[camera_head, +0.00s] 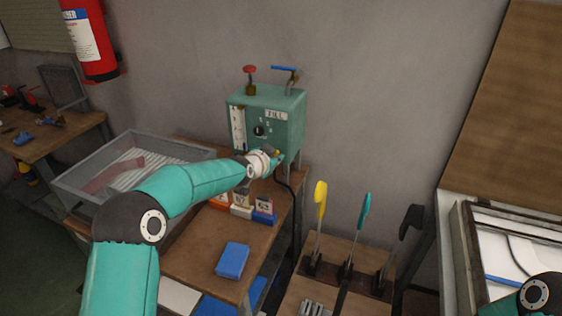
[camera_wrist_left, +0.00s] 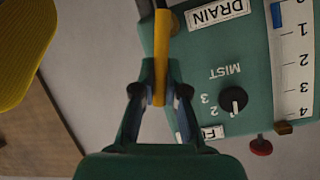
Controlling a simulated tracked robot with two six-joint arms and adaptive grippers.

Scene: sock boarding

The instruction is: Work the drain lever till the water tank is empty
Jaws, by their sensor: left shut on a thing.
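The green water tank (camera_head: 265,118) stands on legs at the back of the wooden bench, against the wall. In the left wrist view its face (camera_wrist_left: 240,70) appears upside down, with a DRAIN label (camera_wrist_left: 218,12) and a numbered gauge (camera_wrist_left: 297,70). Blue shows only at the gauge's low end (camera_wrist_left: 276,15), below the 1 mark. My left gripper (camera_head: 278,157) is at the tank's lower front. It is shut on the yellow drain lever (camera_wrist_left: 160,45), which stands between its fingertips (camera_wrist_left: 160,90). My right gripper is not in view.
A grey tray (camera_head: 85,188) sits left on the bench, behind my left arm. Small boxes (camera_head: 242,205) and a blue block (camera_head: 232,260) lie in front of the tank. Yellow, teal and black tall levers (camera_head: 320,195) stand to the right.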

